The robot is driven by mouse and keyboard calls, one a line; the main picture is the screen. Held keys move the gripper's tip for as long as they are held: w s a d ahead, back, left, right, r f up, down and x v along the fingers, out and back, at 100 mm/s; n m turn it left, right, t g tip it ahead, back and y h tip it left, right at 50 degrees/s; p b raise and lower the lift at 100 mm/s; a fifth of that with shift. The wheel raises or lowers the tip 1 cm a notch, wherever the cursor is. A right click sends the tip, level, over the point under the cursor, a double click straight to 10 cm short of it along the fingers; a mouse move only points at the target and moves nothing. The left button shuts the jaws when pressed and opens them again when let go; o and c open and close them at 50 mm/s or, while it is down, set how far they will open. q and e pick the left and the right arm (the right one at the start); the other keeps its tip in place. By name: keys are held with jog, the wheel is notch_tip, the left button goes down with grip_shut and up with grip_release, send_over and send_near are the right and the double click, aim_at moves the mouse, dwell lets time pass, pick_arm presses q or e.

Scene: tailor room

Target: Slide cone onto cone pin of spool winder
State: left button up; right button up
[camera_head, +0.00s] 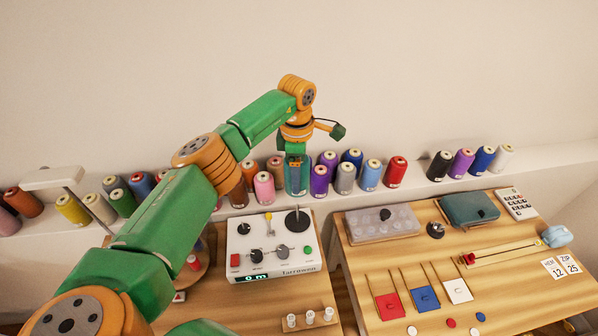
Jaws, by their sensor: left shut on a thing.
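The white spool winder (262,262) stands on the left table, with a small display, red and green buttons and a label on its front. A round black disc (298,222) sits at its back right, and a thin upright pin (298,208) rises from it. My left gripper (296,158) comes down from above and is shut on a teal cone (297,180). The cone looks upright and in line above the pin in this view. Whether the pin's tip is inside the cone cannot be told. My right gripper is not in view.
Many coloured thread cones line the wall shelf (420,186) behind. A rack of small white bobbins (308,318) lies in front of the winder.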

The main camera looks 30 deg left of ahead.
pick_arm(q)
jog(key=shift+f+b, duration=1.75)
jog(key=shift+f, duration=0.5)
jog(key=shift+r, duration=0.15)
jog(key=shift+f+b, duration=1)
jog(key=shift+f, duration=0.6)
